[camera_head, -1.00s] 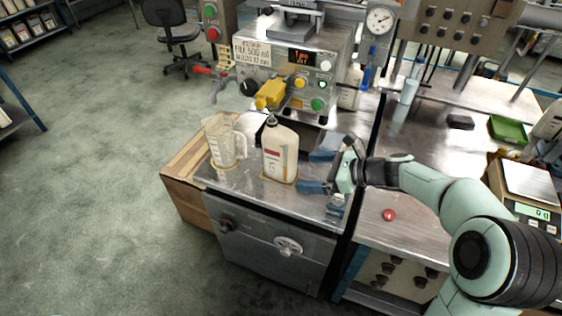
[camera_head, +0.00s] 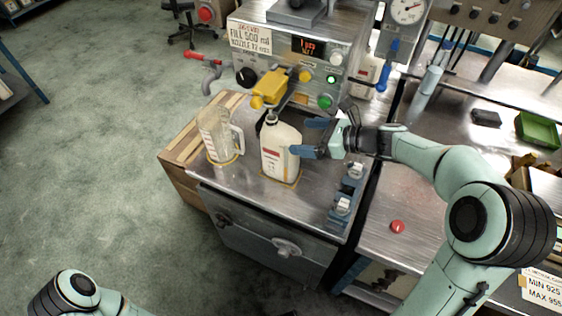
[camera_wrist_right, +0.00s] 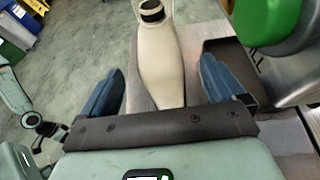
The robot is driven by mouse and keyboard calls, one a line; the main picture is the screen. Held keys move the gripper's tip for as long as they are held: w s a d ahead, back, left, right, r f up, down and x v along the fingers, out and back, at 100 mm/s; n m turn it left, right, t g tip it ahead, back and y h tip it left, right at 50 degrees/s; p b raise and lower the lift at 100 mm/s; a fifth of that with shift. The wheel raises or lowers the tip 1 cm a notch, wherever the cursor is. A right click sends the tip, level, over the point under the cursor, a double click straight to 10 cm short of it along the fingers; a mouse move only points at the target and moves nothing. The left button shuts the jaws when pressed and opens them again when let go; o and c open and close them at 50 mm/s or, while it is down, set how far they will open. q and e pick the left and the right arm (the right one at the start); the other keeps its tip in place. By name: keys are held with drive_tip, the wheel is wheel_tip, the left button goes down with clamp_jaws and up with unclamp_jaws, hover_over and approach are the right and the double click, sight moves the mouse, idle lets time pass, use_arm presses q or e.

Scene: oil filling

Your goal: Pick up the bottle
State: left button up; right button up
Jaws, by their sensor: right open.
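The bottle (camera_head: 281,152) is cream-white with a red and white label and a dark top. It stands upright on the metal bench beneath the yellow nozzle part. My right gripper (camera_head: 305,138) is open at the bottle's right side, with its blue fingers pointing toward it. In the right wrist view the bottle (camera_wrist_right: 161,60) lies between and ahead of the two open fingers (camera_wrist_right: 162,82). I cannot tell whether either finger touches it. My left arm shows at the bottom left of the head view, but its gripper is not in view.
A clear measuring jug (camera_head: 216,135) stands left of the bottle. The filling machine (camera_head: 297,50), with its yellow nozzle (camera_head: 271,88), stands close behind and above. Small clamps (camera_head: 343,205) sit at the bench's right edge. A red button (camera_head: 397,226) is on the right-hand bench.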

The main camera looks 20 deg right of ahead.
sight(281, 135)
drive_tip(key=x, duration=0.8)
drive_tip(key=shift+w+f, duration=0.1)
drive_tip(key=shift+f, duration=0.2)
drive_tip(key=shift+r, duration=0.1)
clamp_jaws()
